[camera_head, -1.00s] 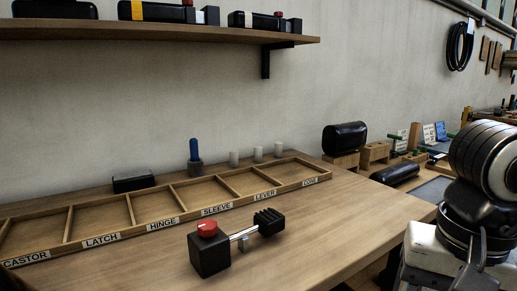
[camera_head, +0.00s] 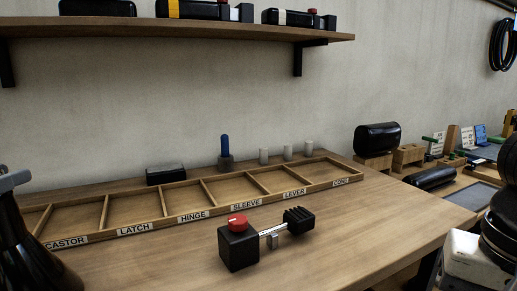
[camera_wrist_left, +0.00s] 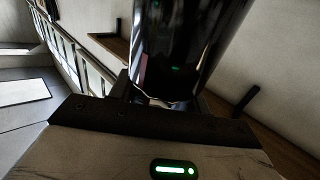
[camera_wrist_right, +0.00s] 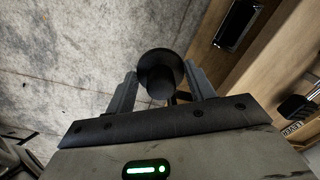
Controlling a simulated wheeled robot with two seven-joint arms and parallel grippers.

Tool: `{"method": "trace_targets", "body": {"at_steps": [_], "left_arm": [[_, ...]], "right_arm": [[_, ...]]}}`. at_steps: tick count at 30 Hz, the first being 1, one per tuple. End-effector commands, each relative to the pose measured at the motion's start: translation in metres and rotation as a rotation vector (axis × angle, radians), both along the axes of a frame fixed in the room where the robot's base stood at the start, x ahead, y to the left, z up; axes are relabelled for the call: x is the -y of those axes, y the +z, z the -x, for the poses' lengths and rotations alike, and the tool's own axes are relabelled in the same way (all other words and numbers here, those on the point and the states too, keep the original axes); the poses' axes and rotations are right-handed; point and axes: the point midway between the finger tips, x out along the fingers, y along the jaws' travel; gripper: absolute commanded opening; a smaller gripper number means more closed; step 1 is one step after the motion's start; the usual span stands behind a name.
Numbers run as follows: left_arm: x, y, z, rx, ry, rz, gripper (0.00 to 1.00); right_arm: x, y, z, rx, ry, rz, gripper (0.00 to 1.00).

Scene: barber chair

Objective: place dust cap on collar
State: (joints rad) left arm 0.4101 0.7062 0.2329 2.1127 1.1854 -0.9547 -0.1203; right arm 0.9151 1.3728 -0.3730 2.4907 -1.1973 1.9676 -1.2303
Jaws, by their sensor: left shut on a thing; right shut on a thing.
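My left gripper (camera_wrist_left: 163,98) is shut on a large glossy black cylinder (camera_wrist_left: 185,45), which fills the upper middle of the left wrist view. In the head view, the dark tapered body (camera_head: 28,245) at the lower left edge looks like this same piece, with a grey finger of the left gripper (camera_head: 12,180) at its top. My right gripper (camera_wrist_right: 162,88) is shut on a small black flanged round piece (camera_wrist_right: 158,72), likely the dust cap. The right fingertips are outside the head view. I cannot make out the collar for certain.
A wooden tray (camera_head: 135,229) with labelled compartments lies on the bench (camera_head: 340,225). A black block with a red knob (camera_head: 238,245) and rod stands in front. A blue-topped piece (camera_head: 225,150) and white pegs stand behind. A shelf (camera_head: 200,26) hangs above.

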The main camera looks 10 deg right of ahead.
Motion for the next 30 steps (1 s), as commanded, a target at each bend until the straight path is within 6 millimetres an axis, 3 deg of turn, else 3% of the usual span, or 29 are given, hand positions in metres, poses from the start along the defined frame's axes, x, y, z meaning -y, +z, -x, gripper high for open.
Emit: {"method": "trace_targets", "body": {"at_steps": [9, 10, 12, 23, 30], "left_arm": [[0.000, 0.000, 0.000, 0.000, -0.006, -0.001, 0.25], [0.000, 0.000, 0.000, 0.000, -0.006, 0.000, 0.56], [0.000, 0.000, 0.000, 0.000, -0.006, 0.000, 0.69], [-0.003, -0.001, 0.005, 0.000, -0.005, 0.001, 0.69], [-0.023, -0.004, 0.043, -0.002, -0.003, -0.003, 0.69]], "right_arm": [[0.000, 0.000, 0.000, 0.000, 0.000, 0.000, 0.32], [0.000, 0.000, 0.000, 0.000, 0.000, 0.000, 0.32], [0.000, 0.000, 0.000, 0.000, 0.000, 0.000, 0.32], [0.000, -0.002, 0.000, 0.000, 0.000, 0.000, 0.32], [0.000, -0.014, 0.000, 0.000, 0.000, 0.000, 0.32]]}}
